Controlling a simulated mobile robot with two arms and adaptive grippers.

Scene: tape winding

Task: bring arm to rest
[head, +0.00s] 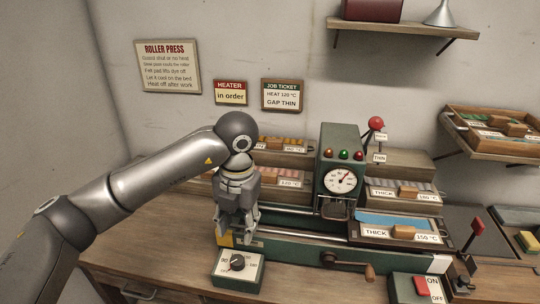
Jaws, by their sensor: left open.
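My left arm comes in from the left, and my left gripper (236,238) points down over the left end of the green roller press (300,250). The gripper is open, and I see nothing held in it. It is just behind the control box with a black knob (237,262); whether it touches the press bed is unclear. The press head carries a dial gauge (340,180) and red, orange and green lamps. My right gripper does not show.
A tray labelled THICK 150 °C (392,237) lies on the press's right side. A crank handle (348,263) sticks out in front. An ON/OFF switch box (417,289) stands at the front right. Labelled racks (400,190) stand behind. Wooden shelves (400,27) hang on the wall.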

